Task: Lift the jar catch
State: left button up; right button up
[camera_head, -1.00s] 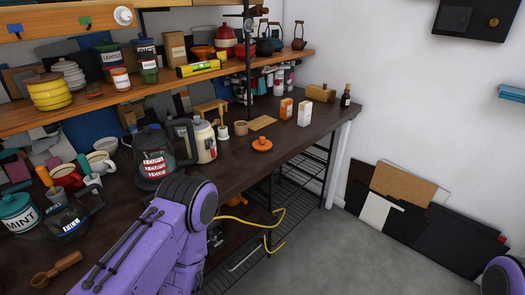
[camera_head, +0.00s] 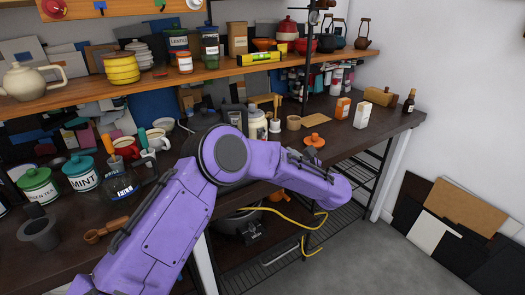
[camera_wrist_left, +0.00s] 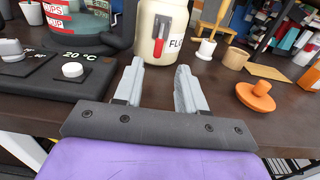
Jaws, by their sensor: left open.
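A cream jar labelled "FLO…" (camera_wrist_left: 174,36) stands on the dark counter straight ahead in the left wrist view. Its catch (camera_wrist_left: 159,45) is a grey metal lever with a red end on the jar's front. The jar also shows in the head view (camera_head: 257,127), partly behind my arm. My left gripper (camera_wrist_left: 160,72) is open and empty, its fingers pointing at the jar's lower front, short of the catch. In the head view the fingers are hidden by my arm. My right gripper is in neither view.
An orange lid-like piece (camera_wrist_left: 257,96) and a wooden cup (camera_wrist_left: 235,58) lie to the right. A shelf (camera_head: 180,80) runs above the counter.

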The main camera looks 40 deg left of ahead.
pick_arm(q)
jog(key=p+x, duration=0.2)
jog(key=x, duration=0.7)
jog(key=shift+w+a+r, duration=0.1)
jog(key=shift+a+r, duration=0.05)
jog(key=shift+a, duration=0.2)
grip_shut()
